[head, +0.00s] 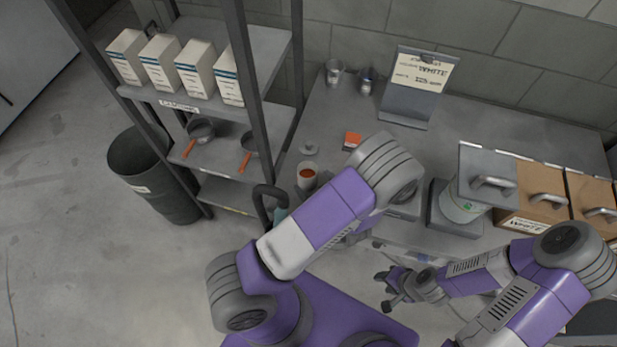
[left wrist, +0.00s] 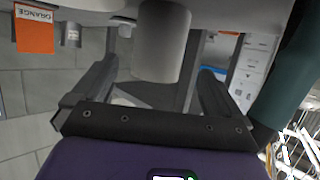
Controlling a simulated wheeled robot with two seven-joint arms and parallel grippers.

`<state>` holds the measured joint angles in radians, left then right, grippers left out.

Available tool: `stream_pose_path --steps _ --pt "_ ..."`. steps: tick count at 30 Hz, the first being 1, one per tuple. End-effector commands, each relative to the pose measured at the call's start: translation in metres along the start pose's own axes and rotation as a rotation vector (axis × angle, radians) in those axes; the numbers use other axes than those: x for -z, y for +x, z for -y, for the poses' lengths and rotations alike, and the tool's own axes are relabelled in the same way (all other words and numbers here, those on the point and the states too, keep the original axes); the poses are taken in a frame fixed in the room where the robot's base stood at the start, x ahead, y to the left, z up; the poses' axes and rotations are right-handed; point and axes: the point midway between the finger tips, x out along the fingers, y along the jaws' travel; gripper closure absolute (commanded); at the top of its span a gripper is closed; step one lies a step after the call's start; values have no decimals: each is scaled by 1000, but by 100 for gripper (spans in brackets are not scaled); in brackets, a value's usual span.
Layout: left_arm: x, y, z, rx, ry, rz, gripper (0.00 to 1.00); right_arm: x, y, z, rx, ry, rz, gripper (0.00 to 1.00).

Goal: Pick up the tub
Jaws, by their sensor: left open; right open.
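A small pale tub (head: 307,177) with orange-brown contents stands open on the grey bench, left of the middle in the head view. In the left wrist view the tub (left wrist: 164,42) is a plain grey-white cylinder, between and beyond the fingertips. My left gripper (left wrist: 155,73) is open and empty, with a finger towards each side of the tub; I cannot tell whether either touches it. In the head view my left arm hides that gripper. My right gripper (head: 384,290) is open and empty, low in the head view and away from the tub.
A small round lid (head: 310,149) and an orange card (head: 352,141) lie near the tub. A teal object (head: 281,214) is close on the left. A shelf rack (head: 250,75) bounds the bench's left. A white container with a green label (head: 462,208) stands to the right.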

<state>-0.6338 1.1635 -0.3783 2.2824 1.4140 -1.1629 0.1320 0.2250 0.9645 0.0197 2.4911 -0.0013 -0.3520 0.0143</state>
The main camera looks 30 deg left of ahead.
Motion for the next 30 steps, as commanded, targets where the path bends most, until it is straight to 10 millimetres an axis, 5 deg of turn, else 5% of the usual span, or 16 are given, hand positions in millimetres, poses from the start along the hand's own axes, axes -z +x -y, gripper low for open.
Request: stream_pose_path --steps 12,20,30 --pt "5 54 -2 2 -1 1 0 0 2 -1 0 0 -1 57" --pt "5 56 -3 -1 0 2 0 0 2 -1 0 0 -1 57" --pt "6 56 -2 0 -1 0 45 0 2 -1 0 0 -1 57"
